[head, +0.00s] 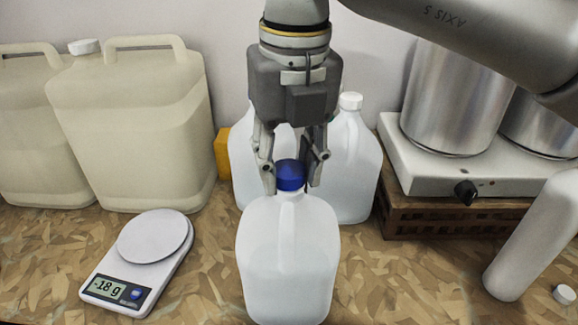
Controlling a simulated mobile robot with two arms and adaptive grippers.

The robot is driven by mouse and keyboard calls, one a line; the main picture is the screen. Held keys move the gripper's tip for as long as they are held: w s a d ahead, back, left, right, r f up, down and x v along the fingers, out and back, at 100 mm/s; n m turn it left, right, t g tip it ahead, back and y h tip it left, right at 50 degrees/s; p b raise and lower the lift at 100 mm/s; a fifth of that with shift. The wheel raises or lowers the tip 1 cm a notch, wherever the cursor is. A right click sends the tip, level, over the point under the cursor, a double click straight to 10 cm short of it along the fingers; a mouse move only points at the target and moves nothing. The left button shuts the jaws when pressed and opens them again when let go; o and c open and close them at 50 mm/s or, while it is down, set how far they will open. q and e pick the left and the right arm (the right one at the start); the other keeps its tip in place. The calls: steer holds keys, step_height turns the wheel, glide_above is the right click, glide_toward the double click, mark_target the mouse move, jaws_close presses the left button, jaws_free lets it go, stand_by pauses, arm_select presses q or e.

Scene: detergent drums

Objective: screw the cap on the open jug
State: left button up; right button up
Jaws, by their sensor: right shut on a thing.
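The jug (310,250) is a white translucent plastic jug with a handle, standing upright at the front middle of the worktop. A blue cap (290,175) sits at the top of its neck. My right gripper (291,181) comes straight down from above, with its fingers on either side of the blue cap, shut on it. The cap looks level. I cannot tell whether its thread is engaged, since the neck under it is hidden. My left gripper is not in view.
Two more white jugs (357,170) stand close behind. Large beige canisters (135,120) and a kitchen scale (148,260) reading -18 g are at left. A hot plate (430,170) with metal pots (455,95) is at right. A white cylindrical object (535,235) and a small white cap (564,294) are at front right.

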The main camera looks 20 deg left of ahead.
steer(key=shift+f+m+b, duration=0.2)
steer(key=shift+m+b, duration=0.15)
steer(key=shift+m, duration=0.45)
steer(key=shift+s+r+m, duration=0.1)
steer(key=shift+m, duration=0.4)
steer(key=m+b, duration=0.1)
steer(key=m, duration=0.1)
steer(key=shift+m+h+b, duration=0.3)
steer(key=m+b, duration=0.1)
steer(key=m, duration=0.2)
steer(key=shift+a, duration=0.1)
